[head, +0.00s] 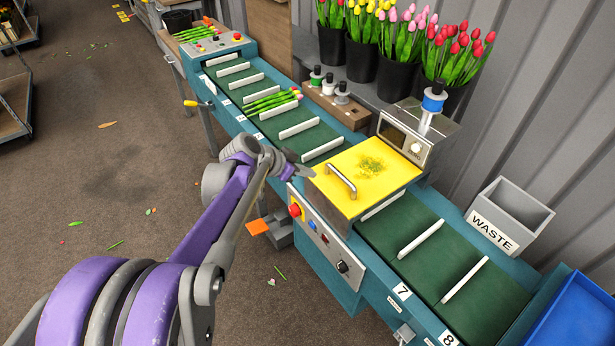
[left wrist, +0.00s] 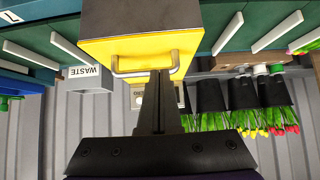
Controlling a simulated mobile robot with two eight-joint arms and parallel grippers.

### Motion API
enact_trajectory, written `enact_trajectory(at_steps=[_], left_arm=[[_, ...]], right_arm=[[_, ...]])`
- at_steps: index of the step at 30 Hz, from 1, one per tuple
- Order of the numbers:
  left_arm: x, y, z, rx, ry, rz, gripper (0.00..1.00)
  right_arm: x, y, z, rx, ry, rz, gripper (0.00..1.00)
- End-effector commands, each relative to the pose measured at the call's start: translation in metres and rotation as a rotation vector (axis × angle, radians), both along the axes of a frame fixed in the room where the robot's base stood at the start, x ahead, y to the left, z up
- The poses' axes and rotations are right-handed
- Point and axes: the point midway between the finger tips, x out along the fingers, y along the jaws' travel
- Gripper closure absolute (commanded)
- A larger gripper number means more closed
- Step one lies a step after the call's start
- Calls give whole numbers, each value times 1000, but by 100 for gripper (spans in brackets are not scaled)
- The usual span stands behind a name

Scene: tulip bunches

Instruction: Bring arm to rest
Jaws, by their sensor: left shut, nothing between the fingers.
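My left arm comes in from the lower left in the head view. Its gripper (head: 300,170) is shut and empty, in front of the left side of the yellow hood (head: 385,165) on the conveyor. In the left wrist view the shut fingers (left wrist: 159,85) point at the hood's metal handle (left wrist: 146,70). The fingertips overlap the handle in that picture; I cannot tell whether they touch it. The yellow hood also shows there (left wrist: 130,50), upside down. My right gripper is in neither view.
The green conveyor (head: 440,250) with white dividers runs from upper left to lower right, with a tulip bunch (head: 272,102) on it. A grey waste bin (head: 510,215) and blue crate (head: 580,320) stand at the right. Black tulip buckets (head: 362,60) line the back. The floor at left is mostly clear.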

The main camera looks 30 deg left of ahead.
Motion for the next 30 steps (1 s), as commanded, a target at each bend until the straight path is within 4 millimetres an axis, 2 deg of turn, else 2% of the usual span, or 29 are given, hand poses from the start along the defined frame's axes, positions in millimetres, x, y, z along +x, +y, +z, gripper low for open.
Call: enact_trajectory(at_steps=[3, 9, 20, 23, 25, 29, 30], left_arm=[[-20, 9, 17, 0, 1, 4, 100], [-41, 18, 41, -1, 1, 3, 100], [-50, 19, 50, -2, 3, 0, 100], [-56, 3, 44, -10, 37, 7, 100], [-69, -23, 34, -19, 98, 22, 100], [-115, -84, 5, -17, 246, 94, 100], [-131, -99, -5, -8, 283, 124, 100]], right_arm=[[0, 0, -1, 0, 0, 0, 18], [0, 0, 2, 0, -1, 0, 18], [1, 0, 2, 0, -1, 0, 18], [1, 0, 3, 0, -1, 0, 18], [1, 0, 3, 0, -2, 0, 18], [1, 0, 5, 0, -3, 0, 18], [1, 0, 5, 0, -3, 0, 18]])
